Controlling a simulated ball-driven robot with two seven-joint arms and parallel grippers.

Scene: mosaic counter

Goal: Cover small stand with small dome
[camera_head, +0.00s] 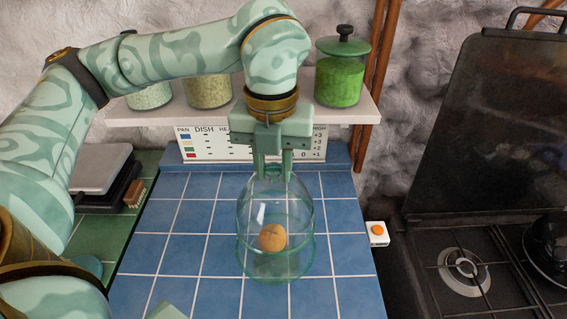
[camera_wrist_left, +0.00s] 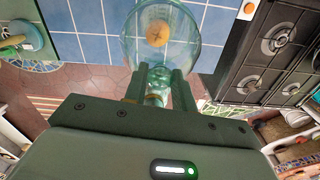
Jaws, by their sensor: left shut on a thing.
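My left gripper (camera_head: 272,168) points straight down, shut on the top of a clear, green-tinted glass dome (camera_head: 250,203). In the wrist view the dome (camera_wrist_left: 190,50) hangs between the fingers of the same gripper (camera_wrist_left: 160,88). A round orange-brown ball (camera_head: 272,237) shows through the glass, near the middle of the dome in both views. The small stand is hard to make out; a clear glass edge (camera_head: 270,279) below the ball may be its plate. I cannot tell whether the dome's rim touches it.
A blue tiled counter (camera_head: 200,225) lies around the dome, mostly clear. A shelf (camera_head: 235,112) with several jars stands behind it, with a green jar (camera_head: 340,80) at its right. A white box with an orange button (camera_head: 377,233) and a black stove (camera_head: 480,250) are at the right.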

